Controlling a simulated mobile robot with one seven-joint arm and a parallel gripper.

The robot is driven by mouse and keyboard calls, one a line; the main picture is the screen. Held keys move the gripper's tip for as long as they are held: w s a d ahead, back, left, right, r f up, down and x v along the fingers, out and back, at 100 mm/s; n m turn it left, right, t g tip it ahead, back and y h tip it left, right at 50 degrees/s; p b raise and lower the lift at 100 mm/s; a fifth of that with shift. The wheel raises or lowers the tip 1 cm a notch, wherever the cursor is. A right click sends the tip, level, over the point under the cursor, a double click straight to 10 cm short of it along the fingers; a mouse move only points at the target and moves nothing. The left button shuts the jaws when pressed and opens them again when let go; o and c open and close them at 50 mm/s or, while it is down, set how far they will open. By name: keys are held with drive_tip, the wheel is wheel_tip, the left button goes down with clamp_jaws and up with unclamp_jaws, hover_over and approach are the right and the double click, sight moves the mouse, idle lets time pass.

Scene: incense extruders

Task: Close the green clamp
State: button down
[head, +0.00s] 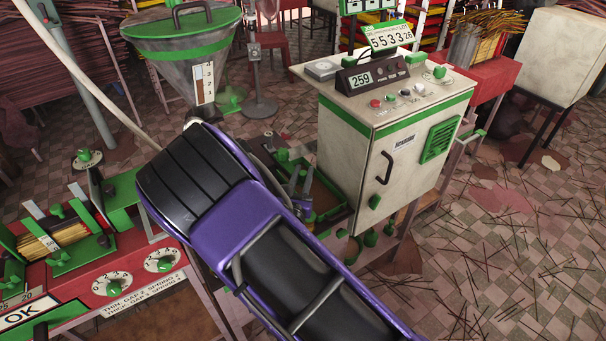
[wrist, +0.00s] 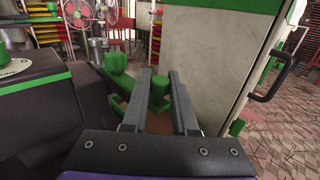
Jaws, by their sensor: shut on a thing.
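A green cylindrical piece (wrist: 158,88), which looks like the handle of the green clamp, sits between the two grey fingers of my gripper (wrist: 161,76) in the wrist view. The fingers are shut on it, one on each side. Its lower part and the rest of the clamp are hard to make out. In the head view my gripper (head: 297,182) is down beside the white cabinet, and my purple arm hides most of the clamp area.
The white cabinet (head: 395,150) with a dark door handle stands close on the right. Another green knob (wrist: 115,62) is just left of the fingers. A green-rimmed hopper (head: 180,45) stands behind, and a red bench (head: 110,270) with dials is at left.

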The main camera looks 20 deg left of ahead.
idle(0.3)
drive_tip(key=w+a, duration=0.2)
drive_tip(key=shift+w+a+b, duration=0.15)
drive_tip(key=shift+a+b, duration=0.15)
drive_tip(key=shift+a+r, duration=0.1)
drive_tip(key=shift+a, duration=0.1)
drive_tip(key=c, duration=0.7)
unclamp_jaws()
drive_tip(key=shift+w, duration=0.15)
drive_tip(key=s, duration=0.5)
drive_tip(key=s+d, duration=0.1)
drive_tip(key=s, duration=1.1)
drive_tip(key=shift+s+d, duration=0.2)
drive_tip(key=shift+d, duration=0.05)
